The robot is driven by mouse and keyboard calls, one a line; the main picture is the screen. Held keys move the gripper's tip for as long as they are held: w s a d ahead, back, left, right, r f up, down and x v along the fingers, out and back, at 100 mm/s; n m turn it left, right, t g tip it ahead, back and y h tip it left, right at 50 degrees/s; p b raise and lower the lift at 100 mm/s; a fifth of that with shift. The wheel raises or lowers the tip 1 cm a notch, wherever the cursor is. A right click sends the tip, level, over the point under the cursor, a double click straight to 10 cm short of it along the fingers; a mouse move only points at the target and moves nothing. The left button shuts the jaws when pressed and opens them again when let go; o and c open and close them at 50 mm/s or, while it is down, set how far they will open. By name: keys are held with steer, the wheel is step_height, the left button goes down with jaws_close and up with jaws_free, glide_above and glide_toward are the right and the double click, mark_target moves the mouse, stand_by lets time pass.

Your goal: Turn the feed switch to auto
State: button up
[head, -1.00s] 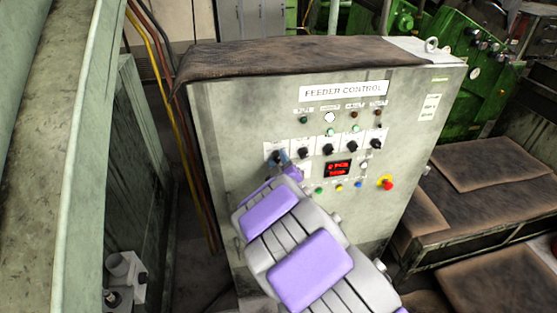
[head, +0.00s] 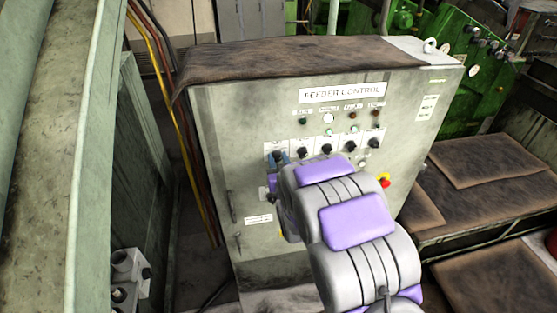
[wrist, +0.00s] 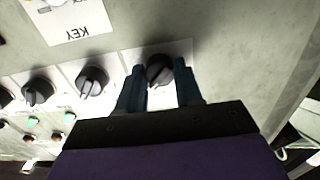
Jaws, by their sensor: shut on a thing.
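The grey feeder control cabinet (head: 235,110) carries a row of black rotary switches on white plates. My gripper (head: 278,160) is at the left-end switch of that row. In the wrist view, which shows the panel upside down, the two blue-grey fingers of my gripper (wrist: 160,84) stand on either side of a round black switch knob (wrist: 160,69) and are shut on it. The knob's label cannot be read, and its pointer direction is unclear. In the head view the fingers mostly hide this knob.
A neighbouring switch (wrist: 91,81) sits close beside the held one. My arm covers the display and several lower buttons. A red emergency button (head: 384,181) shows just right of my arm. A green wall (head: 85,150) stands at the left, a brown-topped bench (head: 480,175) at the right.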

stand_by(0.5)
steer(key=o, duration=1)
steer(key=shift+a, duration=0.15)
steer(key=shift+o, duration=0.2)
steer(key=shift+s, duration=0.1)
